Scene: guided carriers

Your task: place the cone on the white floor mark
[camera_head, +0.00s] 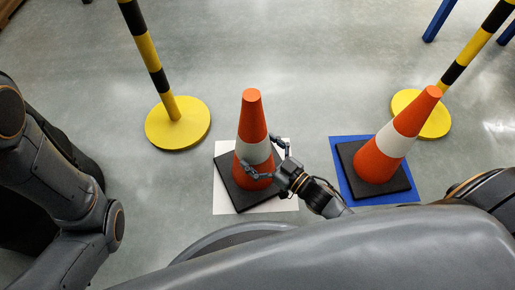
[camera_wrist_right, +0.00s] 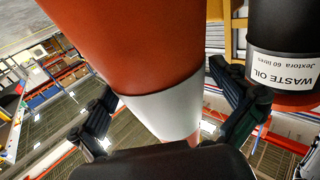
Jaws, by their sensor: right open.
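An orange cone (camera_head: 252,115) with a white band and a black square base stands upright on the white floor mark (camera_head: 287,204). Its base is turned relative to the mark, and white shows at the corners. My right gripper (camera_head: 257,153) is open, with its fingers on either side of this cone near the band. In the right wrist view the cone (camera_wrist_right: 130,45) passes between the two spread fingers. A second orange cone (camera_head: 406,125) stands on a blue floor mark (camera_head: 399,198) to the right. My left arm shows at the left, but its gripper is out of view.
Two yellow-and-black posts stand behind the cones on round yellow bases, one at the left (camera_head: 177,122) and one at the right (camera_head: 436,122). Blue legs (camera_head: 438,20) show at the top right. The wrist view shows a dark waste oil drum (camera_wrist_right: 283,30). Floor between the posts is clear.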

